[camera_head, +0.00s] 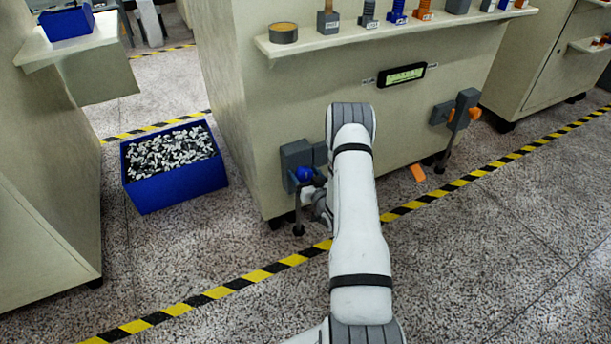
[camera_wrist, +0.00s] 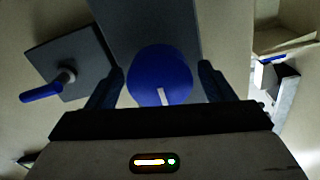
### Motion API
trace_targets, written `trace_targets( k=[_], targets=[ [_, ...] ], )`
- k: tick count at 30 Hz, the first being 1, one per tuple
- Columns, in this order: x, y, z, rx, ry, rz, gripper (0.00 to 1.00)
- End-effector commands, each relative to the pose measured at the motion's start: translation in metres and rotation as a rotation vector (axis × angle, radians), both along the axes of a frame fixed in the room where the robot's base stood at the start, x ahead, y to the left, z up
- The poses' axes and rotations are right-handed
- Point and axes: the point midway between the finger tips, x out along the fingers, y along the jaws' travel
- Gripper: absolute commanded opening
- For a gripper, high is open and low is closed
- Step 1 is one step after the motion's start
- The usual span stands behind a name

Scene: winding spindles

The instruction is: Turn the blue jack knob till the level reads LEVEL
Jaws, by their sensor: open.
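The blue jack knob (camera_head: 304,174) is on a grey bracket at the lower left of the cabinet's front, above a dark jack foot (camera_head: 298,229). In the wrist view the round blue knob (camera_wrist: 158,84) is close, with a white mark pointing toward the bottom of the picture. My gripper (camera_wrist: 163,76) is open, with one dark finger on each side of the knob. A gap shows on both sides. In the head view my arm partly hides the gripper and bracket. The level (camera_head: 402,75) is a dark-framed greenish display on the cabinet; its reading is too small to tell.
A second jack with an orange knob (camera_head: 474,113) is at the cabinet's right. A blue-handled lever (camera_wrist: 42,93) on a grey plate is beside the knob. A blue bin of small parts (camera_head: 178,190) stands on the floor at left. An orange wedge (camera_head: 417,173) lies near the cabinet.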

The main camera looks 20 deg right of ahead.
Motion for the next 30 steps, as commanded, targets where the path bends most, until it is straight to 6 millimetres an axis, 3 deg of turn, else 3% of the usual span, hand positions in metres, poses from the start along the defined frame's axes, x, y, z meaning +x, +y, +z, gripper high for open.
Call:
trace_targets(
  k=[5,20,30],
  targets=[
    [-0.0001,0.0004,0.0002,0.000,0.000,0.000,0.74],
    [-0.0002,0.0011,-0.0001,0.000,0.001,0.001,0.33],
    [0.0001,0.0002,-0.0004,0.046,0.002,-0.001,0.32]
  ],
)
